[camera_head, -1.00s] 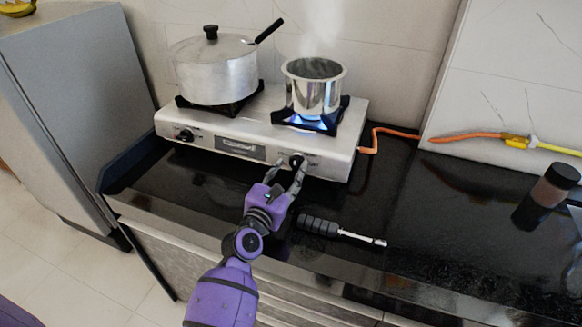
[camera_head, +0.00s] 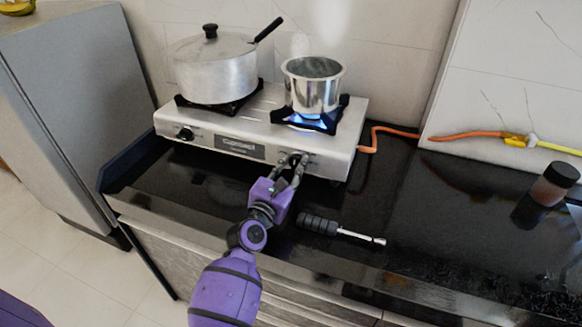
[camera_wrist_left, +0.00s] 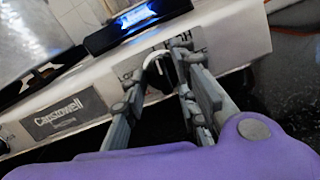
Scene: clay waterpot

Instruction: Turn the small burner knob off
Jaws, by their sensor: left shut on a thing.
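The two-burner stove (camera_head: 235,125) stands on the black counter, silver with a nameplate on its front. The small burner knob (camera_head: 293,160) is on the stove's right front, below the small steel pot (camera_head: 313,92). A blue flame (camera_head: 306,121) burns under that pot, and the flame also shows in the left wrist view (camera_wrist_left: 137,18). My left gripper (camera_head: 294,164) is shut on the knob, one finger on each side. In the left wrist view the knob (camera_wrist_left: 157,70) is partly hidden between the fingers. My right gripper is not in view.
A large lidded pot (camera_head: 215,75) sits on the left burner, above another knob (camera_head: 186,134). A black-handled tool (camera_head: 335,229) lies on the counter right of my arm. An orange hose (camera_head: 385,131) runs from the stove's right side. A dark-capped jar (camera_head: 553,184) stands far right.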

